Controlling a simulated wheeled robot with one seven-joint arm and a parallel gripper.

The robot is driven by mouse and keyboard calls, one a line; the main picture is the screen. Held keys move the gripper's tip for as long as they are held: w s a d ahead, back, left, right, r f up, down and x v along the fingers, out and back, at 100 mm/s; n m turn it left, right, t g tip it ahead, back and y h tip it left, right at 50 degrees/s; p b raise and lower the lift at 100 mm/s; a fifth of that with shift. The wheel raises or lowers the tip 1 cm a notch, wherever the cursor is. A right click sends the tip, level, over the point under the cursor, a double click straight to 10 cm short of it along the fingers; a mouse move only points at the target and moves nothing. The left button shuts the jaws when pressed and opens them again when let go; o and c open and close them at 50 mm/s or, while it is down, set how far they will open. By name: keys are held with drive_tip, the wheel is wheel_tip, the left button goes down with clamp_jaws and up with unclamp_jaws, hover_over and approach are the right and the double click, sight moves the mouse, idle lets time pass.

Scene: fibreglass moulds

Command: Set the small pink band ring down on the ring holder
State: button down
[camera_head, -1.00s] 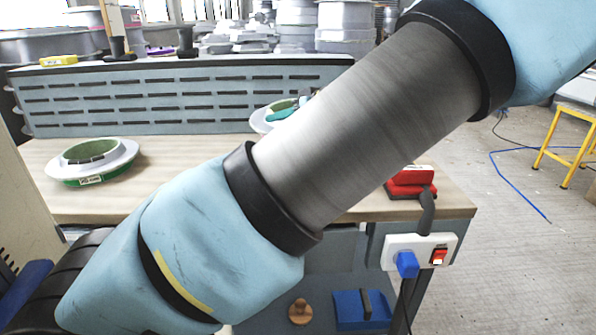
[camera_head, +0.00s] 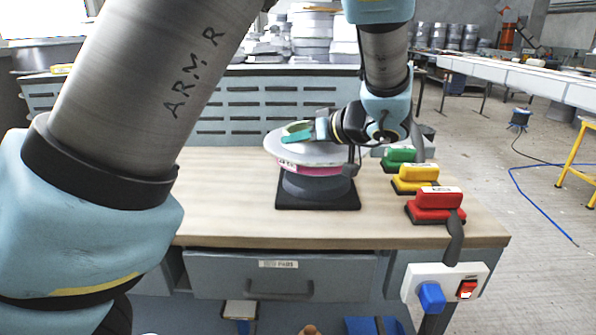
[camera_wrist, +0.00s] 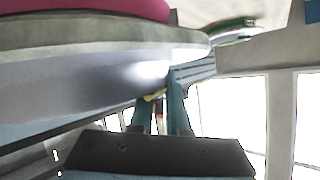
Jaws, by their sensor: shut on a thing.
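The small pink band ring (camera_head: 316,158), a pale flanged ring with a pink band below and a greenish inside, is in my gripper (camera_head: 318,130) in the head view. The teal fingers are shut on its upper part. The ring holder (camera_head: 345,203), a dark square base with a round grey body, stands directly below. The ring is over the holder and looks about level; I cannot tell if they touch. In the wrist view, the ring's pale flange (camera_wrist: 90,75) and pink band (camera_wrist: 90,10) fill the upper left beside my fingers (camera_wrist: 157,112).
Green (camera_head: 398,157), yellow (camera_head: 415,177) and red (camera_head: 437,202) handled blocks line the right of the workbench (camera_head: 225,215). A slotted blue-grey panel (camera_head: 245,105) stands behind. A green-banded ring (camera_wrist: 232,32) shows in the wrist view. The bench left of the holder is clear.

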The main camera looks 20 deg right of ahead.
sight(334, 162)
wheel_tip(334, 162, down, 7)
drive_tip(key=shift+r+p, duration=0.1)
drive_tip(key=shift+p, duration=0.6)
drive_tip(key=c, duration=0.9)
unclamp_jaws()
drive_tip(key=b+v, duration=0.2)
drive_tip(key=v, duration=1)
drive_tip(key=shift+b, duration=0.35)
